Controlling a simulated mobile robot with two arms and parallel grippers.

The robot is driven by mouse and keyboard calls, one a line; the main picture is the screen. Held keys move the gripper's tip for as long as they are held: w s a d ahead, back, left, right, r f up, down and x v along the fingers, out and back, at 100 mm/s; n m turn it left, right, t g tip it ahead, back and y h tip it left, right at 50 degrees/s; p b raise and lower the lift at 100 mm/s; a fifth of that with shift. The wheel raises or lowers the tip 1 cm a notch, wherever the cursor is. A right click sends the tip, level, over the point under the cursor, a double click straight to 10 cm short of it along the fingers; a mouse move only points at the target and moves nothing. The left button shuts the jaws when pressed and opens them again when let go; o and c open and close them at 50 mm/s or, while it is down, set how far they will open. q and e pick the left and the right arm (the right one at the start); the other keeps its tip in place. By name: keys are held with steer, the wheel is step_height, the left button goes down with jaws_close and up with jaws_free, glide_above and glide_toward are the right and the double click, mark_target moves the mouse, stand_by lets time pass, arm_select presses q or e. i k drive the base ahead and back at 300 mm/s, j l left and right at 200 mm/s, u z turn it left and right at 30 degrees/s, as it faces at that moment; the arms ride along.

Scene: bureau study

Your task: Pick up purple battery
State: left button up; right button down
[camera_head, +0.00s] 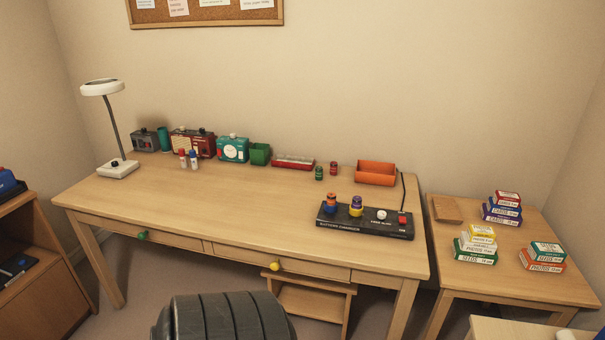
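The purple battery (356,207) stands upright in the black battery charger (365,224), at the right end of the desk. It has a purple body with a yellow band and a pale top. A blue-and-orange battery (331,203) stands in the charger to its left. A white knob or cap and a red switch (403,217) are on the charger to its right. Neither of my grippers is in view.
The wooden desk (250,205) is clear in its middle. A green and a red battery (333,168) stand behind, near an orange tray (375,173). A side table with stacked boxes (477,244) stands right. A dark ribbed shape (222,318) is in front.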

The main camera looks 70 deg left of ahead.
mark_target(357, 200)
steer(key=u, duration=1.8)
steer(key=i+j+z, duration=0.2)
steer(key=z, duration=0.15)
steer(key=i+j+z, duration=0.5)
steer(key=z, duration=0.2)
